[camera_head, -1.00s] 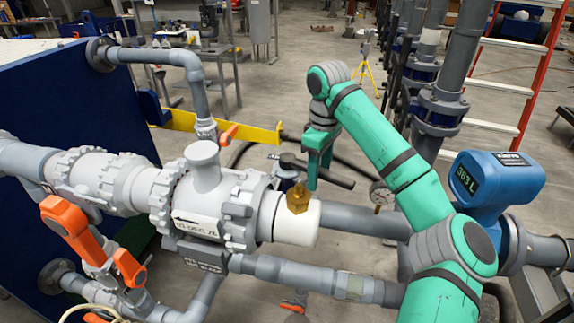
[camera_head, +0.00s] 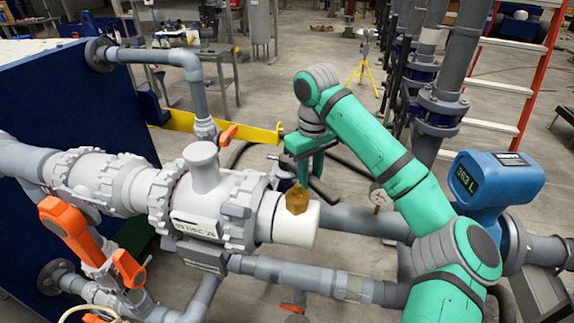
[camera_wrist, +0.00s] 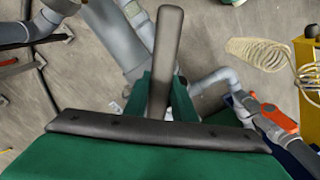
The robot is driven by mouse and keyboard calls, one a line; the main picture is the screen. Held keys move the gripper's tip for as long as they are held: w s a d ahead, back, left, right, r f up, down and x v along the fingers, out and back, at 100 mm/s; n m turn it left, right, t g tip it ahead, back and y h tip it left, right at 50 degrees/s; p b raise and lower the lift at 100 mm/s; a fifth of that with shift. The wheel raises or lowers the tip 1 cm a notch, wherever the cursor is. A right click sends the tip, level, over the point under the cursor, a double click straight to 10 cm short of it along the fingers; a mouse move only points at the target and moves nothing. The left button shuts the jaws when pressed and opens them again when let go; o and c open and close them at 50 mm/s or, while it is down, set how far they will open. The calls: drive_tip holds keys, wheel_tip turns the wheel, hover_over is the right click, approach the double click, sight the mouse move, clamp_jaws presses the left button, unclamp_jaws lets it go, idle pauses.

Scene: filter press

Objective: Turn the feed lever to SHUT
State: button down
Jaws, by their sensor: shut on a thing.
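The feed lever is a dark grey bar (camera_wrist: 168,50) in the wrist view, running up the picture between my green fingers. In the head view its dark handle (camera_head: 322,192) shows partly, low beside my fingers and behind the white pipe end. My gripper (camera_head: 303,172) points down there and is shut on the lever; it also shows in the wrist view (camera_wrist: 160,95). The lever's pivot and any OPEN or SHUT marking cannot be made out.
A brass fitting (camera_head: 297,198) on the white pipe end (camera_head: 290,226) stands just in front of my gripper. A pressure gauge (camera_head: 378,195) is close to my arm. Orange-handled valves (camera_head: 66,222) stand at left, a blue flow meter (camera_head: 497,177) at right.

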drive_tip(key=s+a+m, duration=0.1)
drive_tip(key=a+m, duration=0.8)
drive_tip(key=m, duration=0.1)
drive_tip(key=shift+s+a+m, duration=0.15)
drive_tip(key=shift+s+m, duration=0.05)
drive_tip(key=shift+m, duration=0.2)
idle(0.4)
drive_tip(key=c, duration=1.2)
unclamp_jaws()
drive_tip(key=shift+a, duration=0.35)
drive_tip(key=shift+d, duration=0.4)
wheel_tip(320, 180, up, 7)
